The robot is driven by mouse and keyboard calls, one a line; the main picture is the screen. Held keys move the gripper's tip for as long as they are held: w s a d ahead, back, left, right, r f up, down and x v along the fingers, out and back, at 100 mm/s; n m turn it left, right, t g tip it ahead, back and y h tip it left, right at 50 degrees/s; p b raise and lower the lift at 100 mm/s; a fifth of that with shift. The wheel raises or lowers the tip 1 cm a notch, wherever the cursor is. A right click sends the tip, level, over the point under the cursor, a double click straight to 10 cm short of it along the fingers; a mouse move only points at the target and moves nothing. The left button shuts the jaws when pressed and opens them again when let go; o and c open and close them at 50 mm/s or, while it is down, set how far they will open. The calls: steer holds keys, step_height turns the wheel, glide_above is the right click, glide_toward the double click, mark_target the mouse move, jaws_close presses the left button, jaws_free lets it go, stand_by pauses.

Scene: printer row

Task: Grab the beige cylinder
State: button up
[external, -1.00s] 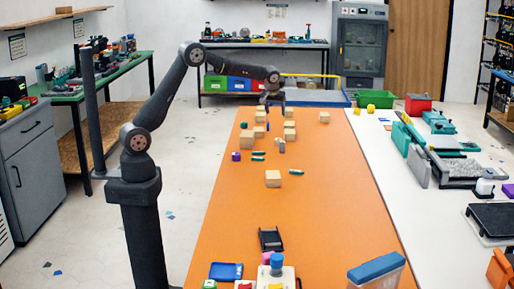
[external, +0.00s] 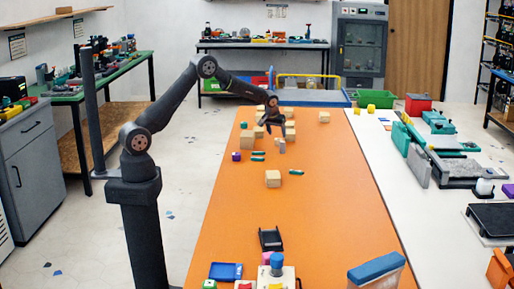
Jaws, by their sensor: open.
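Several beige pieces stand on the orange table (external: 235,215). One is near the middle (external: 273,179), one at the left (external: 247,137), one at the right (external: 324,117), and another (external: 290,134) just right of my gripper. Most look like blocks; I cannot tell which one is the beige cylinder. A small upright grey piece (external: 282,147) stands just in front of the gripper. My gripper (external: 272,124) is open, pointing down low over the far half of the table among these pieces. It partly hides what is behind it, and I see nothing held in it.
Small teal pieces (external: 297,172) and a purple cube (external: 236,156) lie nearby. A black holder (external: 270,239), a blue tray (external: 226,271) and a blue-lidded box (external: 376,270) are at the near end. The orange surface between is mostly clear.

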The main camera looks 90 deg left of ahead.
mark_target(278, 140)
steer(key=shift+x, duration=2.65)
steer(key=shift+d, duration=0.1)
steer(key=c, duration=1.1)
